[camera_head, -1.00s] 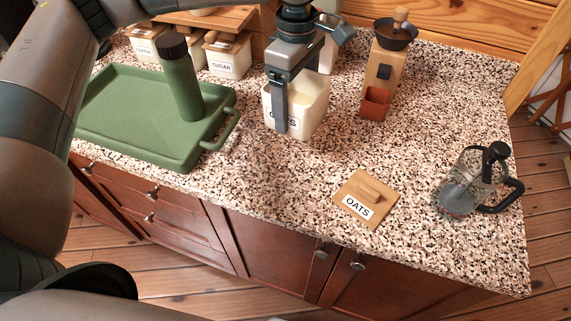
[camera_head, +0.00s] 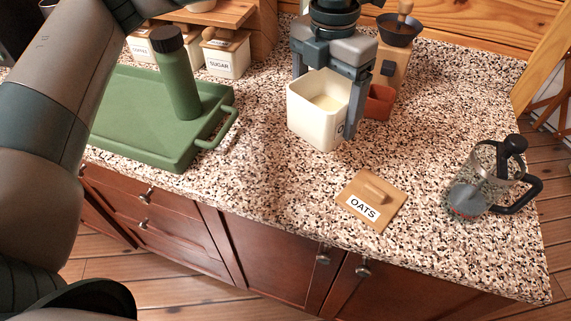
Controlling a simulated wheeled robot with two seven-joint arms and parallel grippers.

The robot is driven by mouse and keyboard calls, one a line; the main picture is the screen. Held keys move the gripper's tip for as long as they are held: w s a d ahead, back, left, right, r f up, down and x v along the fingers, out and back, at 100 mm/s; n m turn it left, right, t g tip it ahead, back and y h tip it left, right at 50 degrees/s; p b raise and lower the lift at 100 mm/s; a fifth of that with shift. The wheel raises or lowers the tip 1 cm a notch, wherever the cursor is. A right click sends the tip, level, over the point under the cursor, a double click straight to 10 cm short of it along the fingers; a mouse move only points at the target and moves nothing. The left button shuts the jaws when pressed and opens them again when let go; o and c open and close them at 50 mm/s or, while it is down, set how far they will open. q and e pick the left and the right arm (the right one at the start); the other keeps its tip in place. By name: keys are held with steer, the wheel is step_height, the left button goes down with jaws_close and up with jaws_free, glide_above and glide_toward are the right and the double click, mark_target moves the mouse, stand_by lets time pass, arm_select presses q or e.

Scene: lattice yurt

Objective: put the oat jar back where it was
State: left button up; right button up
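The oat jar (camera_head: 306,112) is a cream, square, open container with pale contents visible inside. Its label is turned to the right and mostly covered by a finger. My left gripper (camera_head: 328,88) comes down from above with one finger behind the jar and the other against its labelled right side, shut on it. The jar is upright, at or just above the counter; I cannot tell if it touches. Its wooden lid (camera_head: 386,207), marked OATS, lies on the counter in front and to the right. My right gripper is out of view.
A green tray (camera_head: 135,143) with a green bottle (camera_head: 178,80) is left. A sugar jar (camera_head: 226,58) and another labelled jar stand by a wooden shelf behind. A coffee grinder (camera_head: 390,65) is close behind the gripper. A glass press (camera_head: 480,180) stands right.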

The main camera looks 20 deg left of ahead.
mark_target(286, 123)
arm_select(q)
steer(key=d+n+b, duration=0.1)
steer(key=n, duration=0.2)
steer(key=s+d+n+b, duration=0.1)
steer(key=n, duration=0.3)
steer(key=s+d+n+b, duration=0.1)
steer(key=n, duration=0.3)
steer(key=shift+s+d, duration=0.25)
steer(key=shift+d, duration=0.15)
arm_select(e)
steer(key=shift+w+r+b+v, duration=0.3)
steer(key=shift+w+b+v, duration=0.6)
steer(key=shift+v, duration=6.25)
arm_select(q)
steer(key=n, duration=0.1)
steer(key=s+d+n, duration=0.1)
steer(key=n, duration=0.1)
steer(key=shift+r, duration=0.15)
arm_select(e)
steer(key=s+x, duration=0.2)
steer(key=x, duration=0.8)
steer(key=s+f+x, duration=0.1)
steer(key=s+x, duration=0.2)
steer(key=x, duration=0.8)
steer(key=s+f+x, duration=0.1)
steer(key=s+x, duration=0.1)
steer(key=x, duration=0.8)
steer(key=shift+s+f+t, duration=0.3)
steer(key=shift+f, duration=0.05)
